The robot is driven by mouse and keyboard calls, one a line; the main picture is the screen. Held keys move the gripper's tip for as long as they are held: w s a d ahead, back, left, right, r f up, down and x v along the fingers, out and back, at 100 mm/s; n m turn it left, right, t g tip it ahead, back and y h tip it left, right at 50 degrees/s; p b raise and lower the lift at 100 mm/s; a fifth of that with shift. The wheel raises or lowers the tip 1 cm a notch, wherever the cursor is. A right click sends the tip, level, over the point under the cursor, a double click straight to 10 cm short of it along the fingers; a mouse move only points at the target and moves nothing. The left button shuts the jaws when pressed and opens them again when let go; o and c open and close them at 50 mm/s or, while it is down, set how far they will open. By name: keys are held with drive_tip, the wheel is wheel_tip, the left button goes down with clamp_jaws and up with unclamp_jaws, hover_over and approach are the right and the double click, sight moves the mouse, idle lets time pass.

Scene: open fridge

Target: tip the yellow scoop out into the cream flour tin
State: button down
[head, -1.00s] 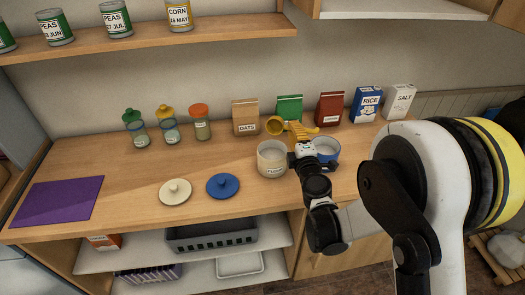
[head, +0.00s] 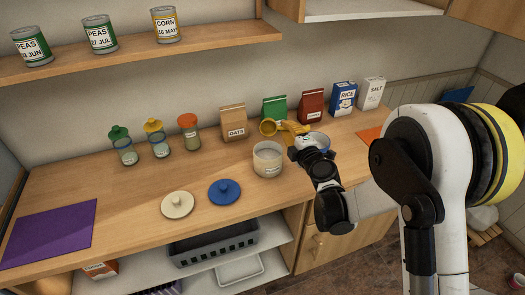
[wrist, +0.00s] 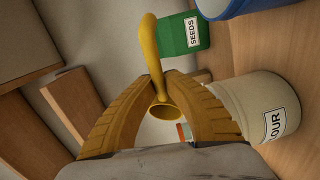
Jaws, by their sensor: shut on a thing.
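My gripper (head: 292,128) is shut on the yellow scoop (head: 268,128), which it holds above the counter, above and behind the cream flour tin (head: 268,162). The tin stands upright and open, with a label on its front. In the wrist view, the scoop (wrist: 148,45) shows between my yellow fingertips (wrist: 163,82), and the flour tin (wrist: 243,100) is to the right, apart from the scoop. I cannot tell what is in the scoop. A cream lid (head: 177,205) lies on the counter in front of the tin.
A blue tin (head: 320,138) stands right of the flour tin, partly hidden by my wrist. Bags and boxes, such as the oats bag (head: 234,124), line the back. Jars (head: 158,140) stand left. A blue lid (head: 224,193) and a purple mat (head: 50,233) lie on the counter.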

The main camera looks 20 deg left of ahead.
drive_tip(key=shift+d, duration=0.1)
drive_tip(key=shift+w+r+g+p, duration=0.1)
drive_tip(key=shift+r+g+p, duration=0.05)
drive_tip(key=shift+g+p, duration=0.2)
drive_tip(key=shift+w+m+g+h+p, duration=0.1)
drive_tip(key=shift+m+g+h+p, duration=0.35)
drive_tip(key=shift+p, duration=0.3)
drive_tip(key=shift+f+g+h, duration=0.25)
drive_tip(key=shift+f+g, duration=0.15)
drive_tip(key=shift+p, duration=0.3)
